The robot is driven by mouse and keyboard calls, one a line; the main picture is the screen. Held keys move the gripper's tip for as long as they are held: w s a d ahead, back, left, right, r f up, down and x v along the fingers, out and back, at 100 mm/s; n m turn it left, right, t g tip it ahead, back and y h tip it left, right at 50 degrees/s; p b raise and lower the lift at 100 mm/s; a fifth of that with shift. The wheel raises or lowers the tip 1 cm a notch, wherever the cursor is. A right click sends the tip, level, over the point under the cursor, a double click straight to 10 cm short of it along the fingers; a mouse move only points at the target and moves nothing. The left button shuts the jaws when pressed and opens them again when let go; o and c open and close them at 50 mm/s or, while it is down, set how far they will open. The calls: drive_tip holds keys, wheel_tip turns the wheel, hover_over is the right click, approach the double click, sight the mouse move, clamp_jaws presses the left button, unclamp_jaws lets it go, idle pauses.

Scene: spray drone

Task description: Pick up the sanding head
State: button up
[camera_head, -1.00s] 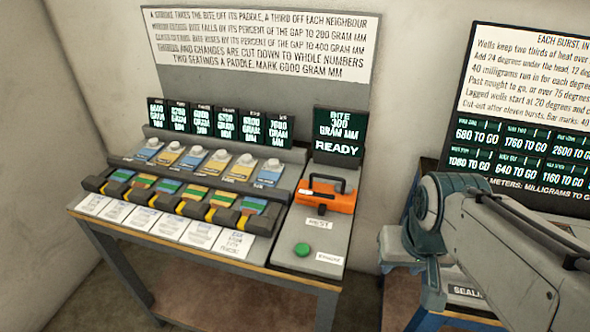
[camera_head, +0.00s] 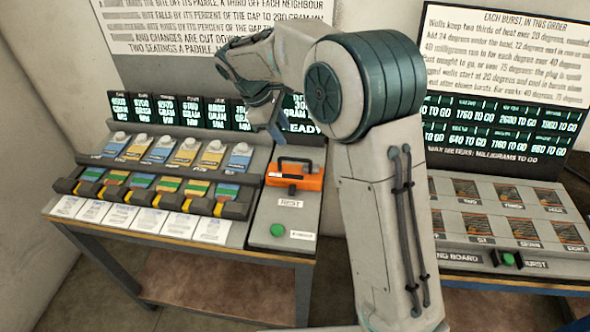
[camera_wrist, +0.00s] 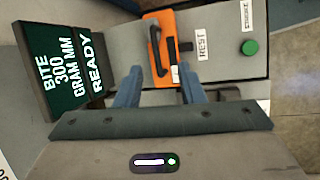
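The sanding head looks to be the orange block with a black handle (camera_head: 294,178) on the grey pad marked REST, at the right end of the left bench. It also shows in the wrist view (camera_wrist: 163,25), top centre, with its handle running along its left side. My gripper (camera_head: 270,128) is above and behind it in the head view, partly hidden by my own arm. In the wrist view my gripper (camera_wrist: 158,73) has its two blue-grey fingers apart with nothing between them. The orange block lies beyond the fingertips, apart from them.
A green button (camera_head: 278,230) sits in front of the sanding head. A screen reading READY (camera_wrist: 72,68) stands close beside my gripper. A row of coloured paddles (camera_head: 140,185) lies to the left. The right bench holds a board (camera_head: 505,215) of dark wells.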

drive_tip(key=w+a, duration=0.1)
drive_tip(key=a, duration=0.1)
drive_tip(key=n+p, duration=0.1)
hover_over(293, 159)
drive_tip(key=a, duration=0.2)
wheel_tip(293, 159, down, 8)
drive_tip(key=shift+p+x, duration=1.2)
drive_tip(key=shift+x, duration=1.8)
drive_tip(key=shift+s+a, duration=0.1)
drive_tip(key=shift+s, duration=0.05)
clamp_jaws()
